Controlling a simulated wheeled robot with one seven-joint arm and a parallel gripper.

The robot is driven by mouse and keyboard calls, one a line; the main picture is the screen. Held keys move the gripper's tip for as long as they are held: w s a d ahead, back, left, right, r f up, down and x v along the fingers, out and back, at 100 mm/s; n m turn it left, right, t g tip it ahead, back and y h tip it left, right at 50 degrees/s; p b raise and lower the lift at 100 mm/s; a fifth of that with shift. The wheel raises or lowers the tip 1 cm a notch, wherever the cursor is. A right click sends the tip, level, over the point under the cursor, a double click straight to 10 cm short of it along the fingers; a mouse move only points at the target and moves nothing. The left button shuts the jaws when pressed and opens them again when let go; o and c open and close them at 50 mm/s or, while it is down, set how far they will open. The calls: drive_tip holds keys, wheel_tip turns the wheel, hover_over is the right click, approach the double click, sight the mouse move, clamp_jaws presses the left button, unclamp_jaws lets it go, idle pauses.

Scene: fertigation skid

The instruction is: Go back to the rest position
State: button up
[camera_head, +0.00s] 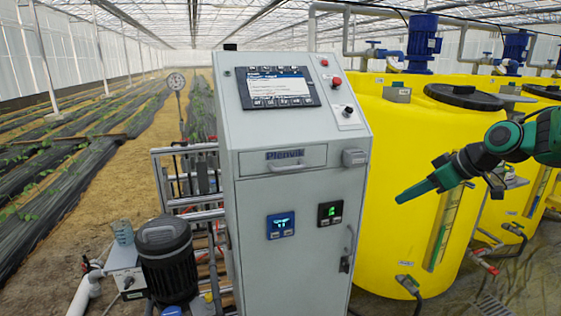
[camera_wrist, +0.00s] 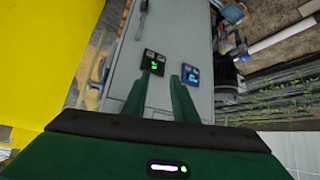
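My gripper (camera_head: 404,196) hangs in the air at the right of the head view, in front of the yellow tank and to the right of the control cabinet (camera_head: 290,200). Its green fingers point left toward the cabinet. In the wrist view the two fingers (camera_wrist: 158,88) stand apart with a clear gap and nothing between them. The cabinet front (camera_wrist: 172,28) lies beyond them, seen turned over. The black display with green digits (camera_wrist: 153,62) and the blue display (camera_wrist: 191,75) show near the fingertips in that view. No contact with the cabinet is visible.
The cabinet carries a touchscreen (camera_head: 277,88), a red button (camera_head: 337,81) and a drawer (camera_head: 281,160). Yellow tanks (camera_head: 395,130) with blue motors (camera_head: 422,40) fill the right. A dark pump motor (camera_head: 167,260) and pipes stand at lower left. Planted rows lie behind at left.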

drive_tip(key=s+d+f+m+g+h, duration=0.1)
drive_tip(key=s+d+f+m+g, duration=0.1)
drive_tip(key=s, duration=1)
drive_tip(key=s+d+f+m+g+h, duration=0.2)
drive_tip(key=s+f+m, duration=0.2)
drive_tip(key=s+m, duration=0.3)
drive_tip(key=s+d+f+m+g+h, duration=0.2)
drive_tip(key=s+d+f+m, duration=0.1)
drive_tip(key=s, duration=1.3)
drive_tip(key=shift+s+f+m+g, duration=0.4)
drive_tip(key=shift+f+m, duration=0.1)
drive_tip(key=shift+m, duration=0.7)
